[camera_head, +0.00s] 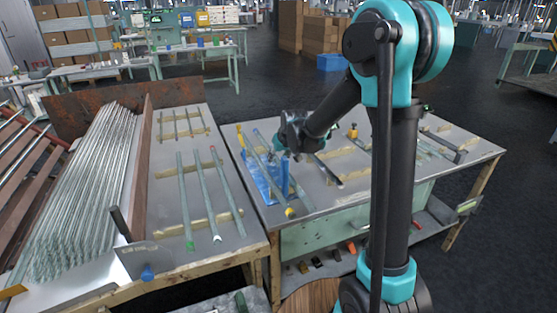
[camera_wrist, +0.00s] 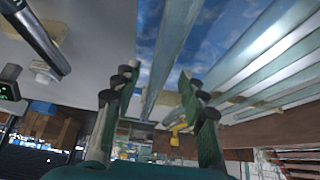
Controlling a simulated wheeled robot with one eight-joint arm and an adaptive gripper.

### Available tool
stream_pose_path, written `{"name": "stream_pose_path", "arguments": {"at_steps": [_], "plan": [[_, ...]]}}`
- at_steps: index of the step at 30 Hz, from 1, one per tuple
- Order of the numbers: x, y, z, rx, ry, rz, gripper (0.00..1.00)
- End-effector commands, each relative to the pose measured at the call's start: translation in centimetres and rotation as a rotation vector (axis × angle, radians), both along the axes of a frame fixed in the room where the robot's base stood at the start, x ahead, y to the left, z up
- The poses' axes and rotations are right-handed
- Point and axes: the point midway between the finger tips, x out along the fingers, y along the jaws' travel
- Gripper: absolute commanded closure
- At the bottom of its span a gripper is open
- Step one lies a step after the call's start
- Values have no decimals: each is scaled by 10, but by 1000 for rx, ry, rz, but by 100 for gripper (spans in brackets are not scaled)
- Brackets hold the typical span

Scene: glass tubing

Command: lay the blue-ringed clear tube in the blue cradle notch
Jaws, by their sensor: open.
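The blue cradle (camera_head: 274,187) stands on the right-hand table, and a blue surface (camera_wrist: 205,50) shows behind the tubes in the wrist view. A yellow-ended tube (camera_head: 268,175) lies slantwise at the cradle. Another pale tube lies just right of it, partly hidden by my gripper (camera_head: 290,152). In the wrist view my gripper (camera_wrist: 160,80) is open, and a clear tube (camera_wrist: 169,50) runs between its fingers, apparently not gripped. I cannot make out a blue ring on any tube, nor the cradle's notch.
A dark-ended tube (camera_head: 328,171) lies right of my gripper. Several more tubes and wooden rests lie on the right-hand table (camera_head: 233,153). The left table (camera_head: 167,230) holds tubes with green, white and red ends, beside a large tube stack (camera_head: 88,185).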

Motion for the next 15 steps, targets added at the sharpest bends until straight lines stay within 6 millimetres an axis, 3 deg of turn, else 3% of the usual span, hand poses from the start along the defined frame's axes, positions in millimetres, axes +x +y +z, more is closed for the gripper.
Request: {"name": "stream_pose_path", "arguments": {"at_steps": [15], "plan": [[-40, -17, 68, 0, 0, 0, 58]]}}
